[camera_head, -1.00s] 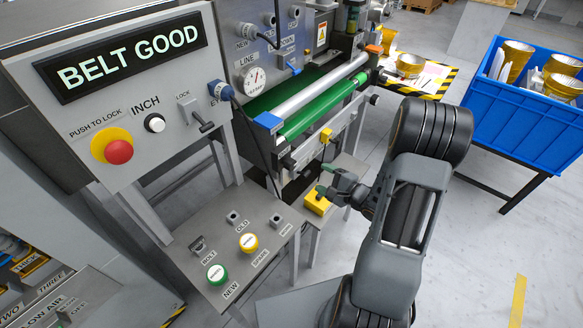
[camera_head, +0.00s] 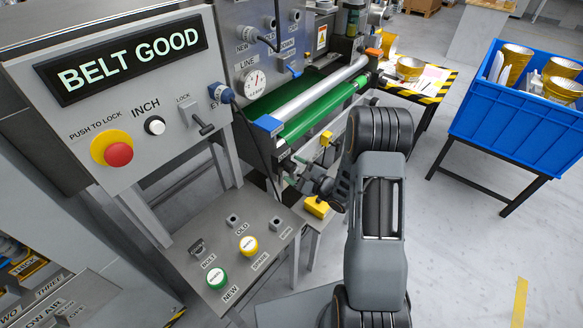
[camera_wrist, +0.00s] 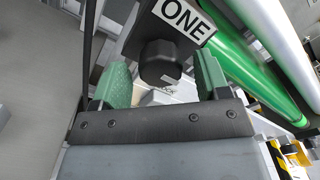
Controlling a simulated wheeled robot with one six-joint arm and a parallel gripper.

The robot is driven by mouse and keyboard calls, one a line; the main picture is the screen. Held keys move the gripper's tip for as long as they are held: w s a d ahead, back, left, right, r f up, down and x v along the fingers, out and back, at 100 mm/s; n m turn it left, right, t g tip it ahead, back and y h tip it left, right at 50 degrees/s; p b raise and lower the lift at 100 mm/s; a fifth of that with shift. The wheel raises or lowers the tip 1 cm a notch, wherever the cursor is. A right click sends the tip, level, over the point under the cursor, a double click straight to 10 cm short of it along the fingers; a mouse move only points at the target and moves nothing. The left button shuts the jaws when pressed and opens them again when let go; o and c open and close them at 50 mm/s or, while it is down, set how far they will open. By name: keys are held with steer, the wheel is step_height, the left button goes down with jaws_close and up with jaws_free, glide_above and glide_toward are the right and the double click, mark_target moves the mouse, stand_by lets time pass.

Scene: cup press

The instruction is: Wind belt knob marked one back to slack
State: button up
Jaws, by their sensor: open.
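The belt knob marked one (camera_wrist: 160,62) is a dark faceted knob below a white "ONE" label (camera_wrist: 183,20) in the wrist view. My gripper (camera_wrist: 160,85) has green fingertips standing open, one on each side of the knob in that view. I cannot tell whether they touch it. In the head view my gripper (camera_head: 297,170) is at the near end of the green belt (camera_head: 315,115), below its roller. The knob cannot be made out in the head view.
The display panel (camera_head: 121,63) reads "BELT GOOD". A steel shelf (camera_head: 215,250) with green and yellow round pieces stands left of my arm. A yellow block (camera_head: 316,207) sits just below my gripper. A dark cable (camera_head: 245,135) hangs near it.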

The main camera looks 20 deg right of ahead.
steer(key=shift+x, duration=0.85)
steer(key=shift+c, duration=0.3)
steer(key=c, duration=0.9)
